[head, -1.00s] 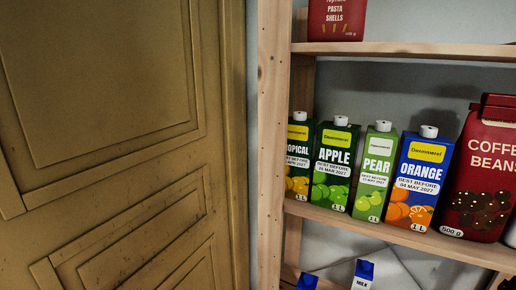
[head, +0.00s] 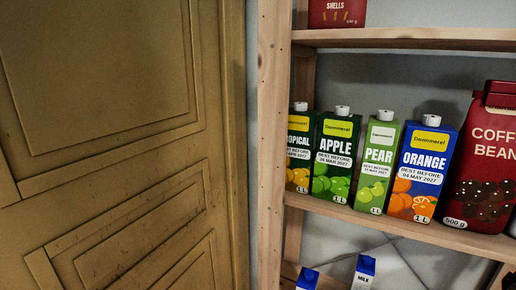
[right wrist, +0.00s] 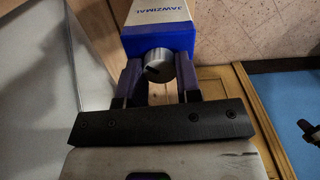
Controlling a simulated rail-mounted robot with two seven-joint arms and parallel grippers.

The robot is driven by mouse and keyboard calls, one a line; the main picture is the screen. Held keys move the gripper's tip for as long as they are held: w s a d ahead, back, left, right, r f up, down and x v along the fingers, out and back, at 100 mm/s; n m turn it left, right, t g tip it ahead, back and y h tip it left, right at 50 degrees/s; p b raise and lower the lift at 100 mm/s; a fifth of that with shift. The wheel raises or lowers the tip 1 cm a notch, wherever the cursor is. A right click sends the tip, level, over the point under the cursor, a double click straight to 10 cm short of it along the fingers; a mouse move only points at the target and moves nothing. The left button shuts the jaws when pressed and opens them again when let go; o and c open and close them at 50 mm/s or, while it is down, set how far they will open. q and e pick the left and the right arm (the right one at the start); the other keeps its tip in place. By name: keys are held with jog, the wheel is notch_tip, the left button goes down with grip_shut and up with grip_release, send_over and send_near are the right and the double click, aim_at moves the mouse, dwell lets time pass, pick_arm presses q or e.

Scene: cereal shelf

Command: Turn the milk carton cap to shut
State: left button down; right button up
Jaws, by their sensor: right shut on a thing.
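In the right wrist view a carton with a blue top (right wrist: 142,42) and a white lettered side points away from me, its letters upside down. Its round grey cap (right wrist: 159,64) faces my camera and has a dark mark on its end. My right gripper (right wrist: 159,76) has its purple fingers on either side of this cap and is shut on it. In the head view a small blue-and-white milk carton (head: 364,274) shows at the bottom edge, cut off below. Another blue-topped carton (head: 307,279) stands left of it. Neither gripper shows in the head view.
Juice cartons for apple (head: 335,160), pear (head: 377,165) and orange (head: 420,170) stand on the middle shelf (head: 400,226) with a coffee bag (head: 483,160). A wooden post (head: 272,150) and a yellow-brown door (head: 110,120) are at the left.

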dwell(0.4)
jog(key=shift+f+m+b, duration=0.1)
jog(key=shift+m+b, duration=0.85)
jog(key=shift+m, duration=0.45)
jog(key=shift+b, duration=0.3)
